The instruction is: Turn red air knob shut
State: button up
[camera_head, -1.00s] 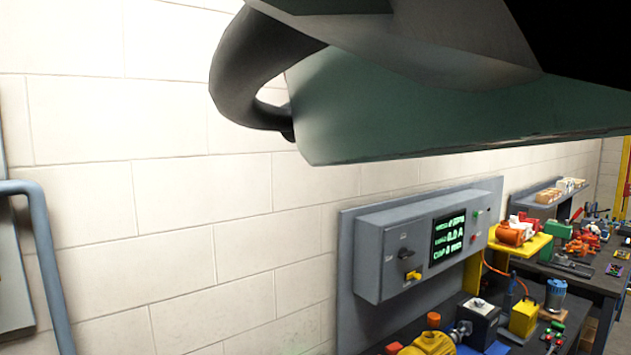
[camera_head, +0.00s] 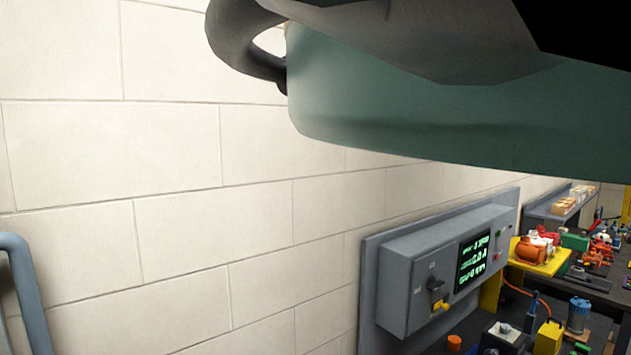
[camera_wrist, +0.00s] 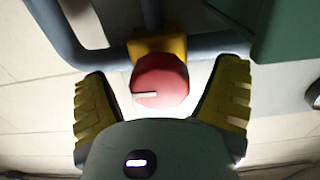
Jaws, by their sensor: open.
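The red air knob (camera_wrist: 160,82) is in the wrist view, ahead of my gripper. It is round with a white pointer line that runs roughly level to the left. It sits on a yellow fitting (camera_wrist: 158,45) on a blue-grey pipe. My gripper (camera_wrist: 162,88) is open, with one yellow ribbed finger on each side of the knob. Gaps show between the fingers and the knob, and the gripper's own body covers the area below it. The head view does not show the knob or my gripper.
Blue-grey pipe (camera_head: 27,290) runs down the wall at the left in the head view. A grey control panel (camera_head: 408,290) with a green-lit screen is on the wall at right, above a bench with motors and tools. A green surface (camera_wrist: 290,30) is at the wrist view's upper right.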

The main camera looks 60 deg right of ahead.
jog(key=c, duration=1.2)
jog(key=shift+f, duration=0.1)
jog(key=shift+c, duration=0.2)
